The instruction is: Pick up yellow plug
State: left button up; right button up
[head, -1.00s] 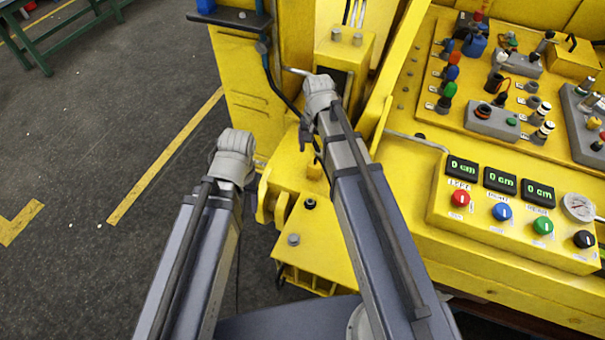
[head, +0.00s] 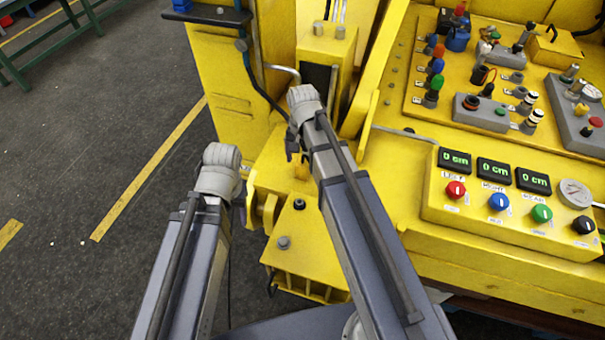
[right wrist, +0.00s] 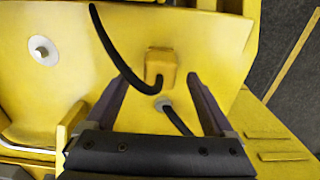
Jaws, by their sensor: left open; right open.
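The yellow plug (right wrist: 161,66) is a small block with a black cable curving from its side, set against a yellow panel in the right wrist view. My right gripper (right wrist: 158,80) is open there, with its two dark fingers on either side of the plug in the picture. I cannot tell how far the plug is from the fingertips. In the head view, my right gripper (head: 293,147) points down beside the yellow machine, and I cannot make out the plug for certain. My left gripper (head: 240,193) is mostly hidden behind its wrist, low over the floor at the machine's edge.
The yellow machine (head: 222,80) fills the middle and right. A control box (head: 520,205) with displays and coloured knobs is at right, below a board of levers. A yellow bracket (head: 308,245) lies between my arms.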

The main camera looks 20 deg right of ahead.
notch_tip(320, 180, down, 3)
jog(key=shift+r+b, duration=0.1)
jog(key=shift+b, duration=0.8)
pick_arm(q)
notch_tip(320, 180, down, 3)
jog(key=shift+r, duration=0.15)
pick_arm(e)
jog(key=shift+r, duration=0.1)
jog(key=shift+c, duration=0.4)
grip_shut()
